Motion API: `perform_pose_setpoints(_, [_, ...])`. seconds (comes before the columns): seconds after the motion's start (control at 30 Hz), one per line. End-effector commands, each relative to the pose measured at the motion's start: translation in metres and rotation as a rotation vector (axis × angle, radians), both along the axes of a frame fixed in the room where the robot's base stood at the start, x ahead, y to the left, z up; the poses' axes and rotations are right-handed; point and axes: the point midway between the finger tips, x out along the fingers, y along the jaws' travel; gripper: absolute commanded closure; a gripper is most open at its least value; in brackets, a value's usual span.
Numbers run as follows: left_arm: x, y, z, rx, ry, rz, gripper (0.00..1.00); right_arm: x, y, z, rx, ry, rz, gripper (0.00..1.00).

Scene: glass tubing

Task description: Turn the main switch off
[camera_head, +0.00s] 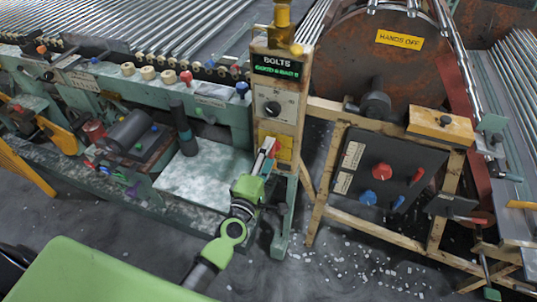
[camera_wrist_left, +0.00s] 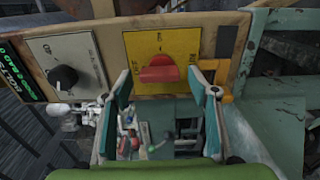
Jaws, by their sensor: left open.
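The main switch looks like a red handle on a yellow plate. In the head view its plate (camera_head: 284,154) is low on the wooden post, partly hidden by my left gripper (camera_head: 267,160). In the left wrist view the red handle (camera_wrist_left: 160,72) lies across the middle of the yellow plate (camera_wrist_left: 146,43). My left gripper (camera_wrist_left: 165,88) is open, its two fingers apart on either side of the handle, with a visible gap to each side. I cannot tell whether the fingertips touch the plate. The plate's lettering is too small to read surely. My right gripper does not show.
A grey dial panel (camera_head: 277,104) and a black "BOLTS" sign (camera_head: 277,66) sit above the switch on the post. A dark control box (camera_head: 387,176) with red and blue knobs stands right. A green bench (camera_head: 206,170) is left. White bits litter the floor.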

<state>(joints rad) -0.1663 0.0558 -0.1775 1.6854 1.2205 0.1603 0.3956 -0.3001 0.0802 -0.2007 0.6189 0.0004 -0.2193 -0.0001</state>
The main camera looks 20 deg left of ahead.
Motion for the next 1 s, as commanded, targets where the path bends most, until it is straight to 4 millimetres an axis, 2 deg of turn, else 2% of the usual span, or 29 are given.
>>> perform_pose_setpoints(0.17, [-0.028, 0.001, -0.002, 0.002, 0.004, -0.001, 0.46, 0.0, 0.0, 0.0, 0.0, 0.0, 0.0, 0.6])
perform_pose_setpoints(0.4, [-0.079, 0.003, -0.002, 0.002, 0.005, -0.003, 0.46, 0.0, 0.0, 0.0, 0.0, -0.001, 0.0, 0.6])
perform_pose_setpoints(0.53, [-0.1, 0.003, -0.001, 0.001, 0.004, -0.002, 0.46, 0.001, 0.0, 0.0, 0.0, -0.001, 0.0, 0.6])
perform_pose_setpoints(0.7, [-0.115, 0.004, -0.001, 0.0, 0.002, -0.001, 0.46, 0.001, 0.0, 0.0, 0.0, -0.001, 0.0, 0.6])
perform_pose_setpoints(1.0, [-0.117, 0.004, 0.0, -0.001, 0.001, 0.0, 0.46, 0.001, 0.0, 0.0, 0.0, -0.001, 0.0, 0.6])
